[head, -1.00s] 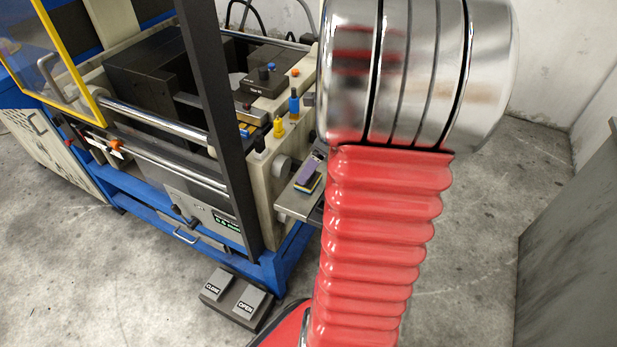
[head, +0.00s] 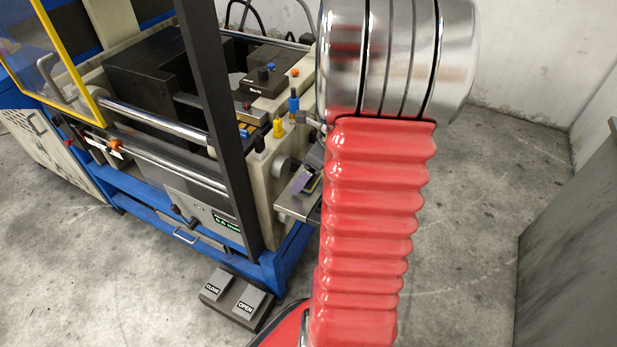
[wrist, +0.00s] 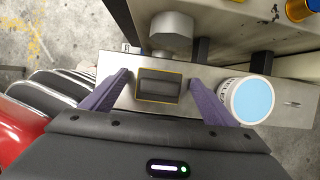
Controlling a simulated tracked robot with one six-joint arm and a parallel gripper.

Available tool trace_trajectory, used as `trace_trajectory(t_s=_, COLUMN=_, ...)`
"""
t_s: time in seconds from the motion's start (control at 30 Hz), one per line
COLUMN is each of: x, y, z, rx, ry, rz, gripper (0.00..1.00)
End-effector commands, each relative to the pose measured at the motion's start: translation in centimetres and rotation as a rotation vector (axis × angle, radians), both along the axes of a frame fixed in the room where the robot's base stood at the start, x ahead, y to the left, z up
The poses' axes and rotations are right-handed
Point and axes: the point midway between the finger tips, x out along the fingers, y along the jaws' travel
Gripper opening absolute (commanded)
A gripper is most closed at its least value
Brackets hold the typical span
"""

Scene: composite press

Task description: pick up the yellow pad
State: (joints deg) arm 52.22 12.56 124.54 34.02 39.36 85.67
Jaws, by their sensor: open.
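The yellow pad (wrist: 160,97) lies on a grey metal shelf (wrist: 291,107). In the wrist view it shows as a small block with a dark grey top and a thin yellow rim. My gripper (wrist: 160,79) is open, with one purple finger on each side of the pad and a gap to it on both sides. I cannot tell how far the fingertips are above the shelf. In the head view a purple finger (head: 301,180) shows beside the pad, and my red arm hides much of the shelf.
A round white container with a light blue top (wrist: 251,101) stands on the shelf close to the right finger. A metal bolt head (wrist: 170,33) sticks out behind the pad. The press (head: 262,160) stands beside the shelf. Foot pedals (head: 236,298) lie on the floor.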

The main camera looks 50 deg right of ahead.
Motion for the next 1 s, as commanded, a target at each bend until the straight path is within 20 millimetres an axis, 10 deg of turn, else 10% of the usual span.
trace_trajectory(t_s=0.43, x=0.01, y=0.02, z=0.05, rx=0.0, ry=0.0, rz=0.0, gripper=0.8)
trace_trajectory(t_s=1.0, x=0.01, y=0.03, z=0.06, rx=0.0, ry=0.0, rz=0.0, gripper=0.41)
